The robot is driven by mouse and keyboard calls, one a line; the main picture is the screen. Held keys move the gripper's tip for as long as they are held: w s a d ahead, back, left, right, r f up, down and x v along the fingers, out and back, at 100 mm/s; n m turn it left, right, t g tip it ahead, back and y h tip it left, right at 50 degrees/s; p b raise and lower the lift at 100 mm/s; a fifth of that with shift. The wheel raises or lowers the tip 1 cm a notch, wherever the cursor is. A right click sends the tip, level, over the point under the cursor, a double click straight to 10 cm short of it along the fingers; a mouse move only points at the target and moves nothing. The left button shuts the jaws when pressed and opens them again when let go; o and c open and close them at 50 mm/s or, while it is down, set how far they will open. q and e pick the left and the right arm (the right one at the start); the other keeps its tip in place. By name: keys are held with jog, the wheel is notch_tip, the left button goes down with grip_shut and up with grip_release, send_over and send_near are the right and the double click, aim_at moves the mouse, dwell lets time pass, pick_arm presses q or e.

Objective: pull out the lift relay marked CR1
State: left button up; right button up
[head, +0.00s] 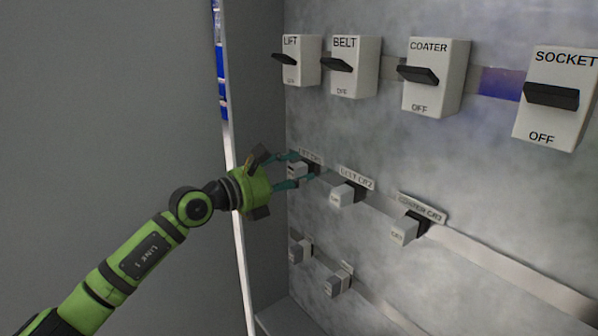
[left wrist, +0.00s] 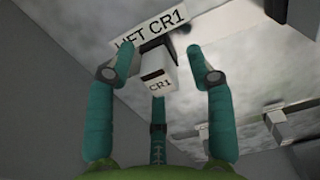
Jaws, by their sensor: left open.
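The lift relay CR1 (head: 297,170) is a small light block plugged into the panel below the LIFT switch. In the left wrist view the relay (left wrist: 158,84) shows its CR1 face, under a label plate (left wrist: 150,27) reading LIFT CR1, partly covered by a finger. My left gripper (head: 292,171) is open, with its teal fingers on either side of the relay. In the left wrist view the fingers (left wrist: 163,62) stand apart, left and right of the block, with gaps visible. My right gripper is not in view.
The BELT CR2 relay (head: 343,194) and COATER CR3 relay (head: 405,229) sit to the right in the same row. Switches LIFT (head: 300,62), BELT (head: 356,68), COATER (head: 437,80) and SOCKET (head: 556,110) are above. Two smaller blocks sit below. A grey cabinet wall is close on the left.

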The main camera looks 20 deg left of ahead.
aim_at(291, 175)
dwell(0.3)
pick_arm(q)
grip_shut()
jog(key=shift+f, duration=0.1)
jog(key=shift+s+a+f, duration=0.1)
jog(key=shift+f, duration=0.25)
jog(key=shift+s+a, duration=0.15)
jog(key=shift+s, duration=0.1)
jog(key=shift+s+a+r+b, duration=0.2)
jog(key=shift+s+a, duration=0.1)
jog(key=shift+s, duration=0.2)
jog(key=shift+s+a+r+b, duration=0.15)
jog(key=shift+s+a, duration=0.15)
jog(key=shift+s, duration=0.15)
jog(key=shift+a, duration=0.1)
jog(key=shift+a, duration=0.1)
